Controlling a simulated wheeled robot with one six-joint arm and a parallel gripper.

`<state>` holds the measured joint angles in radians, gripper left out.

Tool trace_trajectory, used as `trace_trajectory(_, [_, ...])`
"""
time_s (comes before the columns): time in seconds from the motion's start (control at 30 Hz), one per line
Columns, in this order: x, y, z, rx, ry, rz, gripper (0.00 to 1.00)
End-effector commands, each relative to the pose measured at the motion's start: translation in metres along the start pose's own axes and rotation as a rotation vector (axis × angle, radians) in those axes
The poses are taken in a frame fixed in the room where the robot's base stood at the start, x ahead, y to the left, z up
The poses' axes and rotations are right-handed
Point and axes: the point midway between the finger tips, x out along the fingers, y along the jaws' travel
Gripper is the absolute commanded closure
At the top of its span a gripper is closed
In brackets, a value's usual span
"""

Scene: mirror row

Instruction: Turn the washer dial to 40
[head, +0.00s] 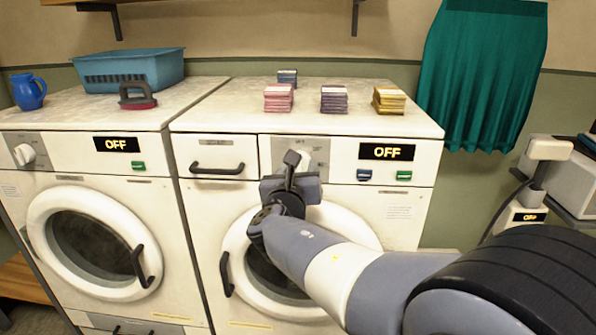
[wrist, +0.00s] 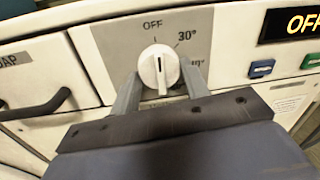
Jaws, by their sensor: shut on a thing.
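The white washer dial (wrist: 159,66) sits on a grey panel on the front of the right-hand machine (head: 225,128). Its dark line stands about upright, toward the OFF label (wrist: 152,23). The 30° label (wrist: 187,36) is to its upper right, and a label below that is partly covered by a finger. My gripper (wrist: 160,82) is shut on the dial, one finger on each side. In the head view my gripper (head: 291,168) is in front of the panel and hides most of the dial. The machine's display (head: 387,152) reads OFF.
A drawer handle (head: 217,168) is left of the dial; blue and green buttons (head: 364,175) are right. The round door (head: 342,225) is below, partly behind my arm. A second machine (head: 75,150) with its own dial (head: 25,154) stands left.

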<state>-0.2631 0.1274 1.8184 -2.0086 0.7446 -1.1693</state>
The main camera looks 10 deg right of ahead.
Motion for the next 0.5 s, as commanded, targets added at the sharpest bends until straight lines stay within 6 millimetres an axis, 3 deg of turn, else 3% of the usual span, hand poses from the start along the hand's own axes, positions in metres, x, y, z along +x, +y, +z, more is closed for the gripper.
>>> trace_trajectory(0.5, [-0.0002, 0.0015, -0.0028, 0.376, 0.030, 0.006, 0.79])
